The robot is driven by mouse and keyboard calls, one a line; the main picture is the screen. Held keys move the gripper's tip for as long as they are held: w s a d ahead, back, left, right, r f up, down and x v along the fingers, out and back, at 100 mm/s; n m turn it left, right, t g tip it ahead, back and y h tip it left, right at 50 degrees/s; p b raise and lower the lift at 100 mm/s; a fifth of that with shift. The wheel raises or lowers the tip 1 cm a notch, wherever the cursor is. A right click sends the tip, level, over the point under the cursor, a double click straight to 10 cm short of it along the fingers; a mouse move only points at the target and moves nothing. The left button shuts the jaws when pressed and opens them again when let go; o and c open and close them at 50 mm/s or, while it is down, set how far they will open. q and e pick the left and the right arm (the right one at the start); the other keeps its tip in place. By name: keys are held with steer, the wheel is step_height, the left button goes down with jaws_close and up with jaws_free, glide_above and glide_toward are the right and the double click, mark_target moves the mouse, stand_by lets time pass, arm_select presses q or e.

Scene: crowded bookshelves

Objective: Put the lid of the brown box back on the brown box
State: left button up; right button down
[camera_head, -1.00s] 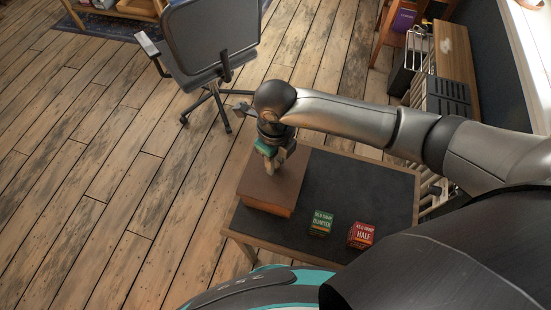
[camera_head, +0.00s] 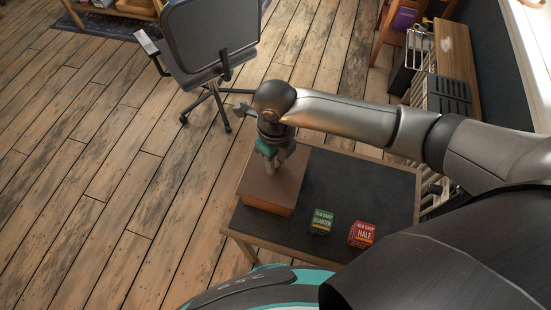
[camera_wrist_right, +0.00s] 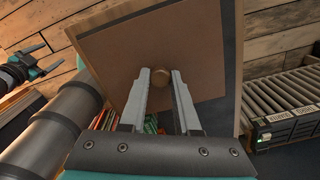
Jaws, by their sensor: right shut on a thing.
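The brown box (camera_head: 268,208) stands at the left end of the dark-topped table in the head view, with a flat brown top. My right gripper (camera_head: 275,165) points down over its far part. In the right wrist view the brown lid (camera_wrist_right: 125,62) fills the upper middle, with a round knob (camera_wrist_right: 181,90) on it. My right gripper (camera_wrist_right: 163,85) is shut on this knob. I cannot tell whether the lid rests fully on the box. My left gripper (camera_wrist_right: 28,65) shows at the left of the wrist view, fingers apart and empty.
A green small box (camera_head: 320,222) and a red small box (camera_head: 361,234) stand on the table (camera_head: 355,190), right of the brown box. An office chair (camera_head: 212,45) stands behind on the wooden floor. A shelf (camera_head: 453,60) stands at the back right.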

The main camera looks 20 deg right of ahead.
stand_by(0.3)
steer(key=c, duration=0.5)
jaws_free()
steer(key=shift+c, duration=0.2)
steer(key=shift+r+p, duration=2.95)
steer(key=shift+r, duration=0.55)
